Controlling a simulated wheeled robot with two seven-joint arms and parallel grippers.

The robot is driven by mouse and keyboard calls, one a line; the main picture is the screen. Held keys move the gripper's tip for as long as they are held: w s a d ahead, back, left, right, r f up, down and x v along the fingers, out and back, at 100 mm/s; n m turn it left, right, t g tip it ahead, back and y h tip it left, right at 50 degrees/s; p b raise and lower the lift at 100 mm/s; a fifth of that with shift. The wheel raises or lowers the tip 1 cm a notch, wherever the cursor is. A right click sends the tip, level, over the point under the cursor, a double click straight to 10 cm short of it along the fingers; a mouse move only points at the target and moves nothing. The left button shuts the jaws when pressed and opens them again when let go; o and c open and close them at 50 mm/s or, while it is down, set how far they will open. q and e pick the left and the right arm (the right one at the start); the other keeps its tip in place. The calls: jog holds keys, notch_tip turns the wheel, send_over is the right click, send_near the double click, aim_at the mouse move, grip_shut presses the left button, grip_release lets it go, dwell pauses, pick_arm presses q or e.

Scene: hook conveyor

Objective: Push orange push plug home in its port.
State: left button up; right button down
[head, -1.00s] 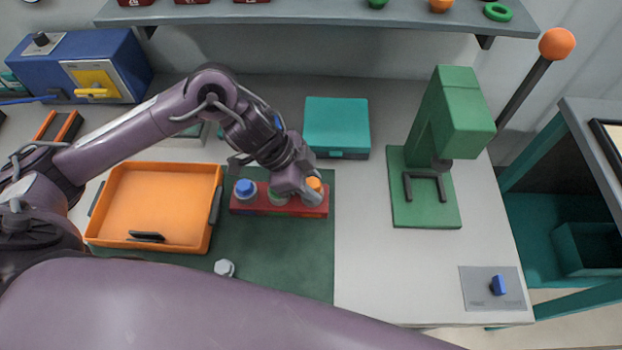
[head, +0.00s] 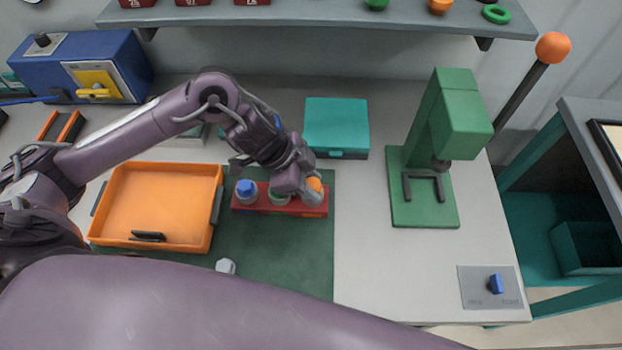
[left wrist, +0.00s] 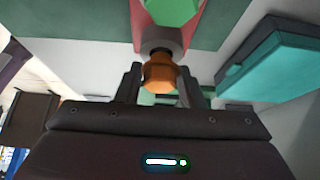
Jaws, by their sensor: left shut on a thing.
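The orange push plug (left wrist: 160,75) sits between the two fingers of my left gripper (left wrist: 160,88), which is shut on it. The grey round port (left wrist: 162,42) lies just beyond the plug in the left wrist view, with a dark narrow part between them. In the head view the orange plug (head: 314,184) is at the right end of the red block (head: 266,205), partly hidden by my left gripper (head: 309,194). How deep it sits cannot be told. My right gripper is out of view.
A blue plug (head: 246,188) and a green one (left wrist: 173,10) share the red block, on a dark green mat (head: 270,260). An orange tray (head: 165,168) stands left, a teal box (head: 337,122) behind, and a green press (head: 460,125) right. The table between mat and press is clear.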

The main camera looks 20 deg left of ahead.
pick_arm(q)
jog(key=shift+f, duration=0.3)
dwell(0.5)
jog(key=o, duration=1)
jog(key=shift+o, duration=0.2)
jog(key=v, duration=0.7)
jog(key=shift+a+r+b, duration=0.15)
jog(key=shift+r+b, duration=0.25)
jog(key=shift+b, duration=0.05)
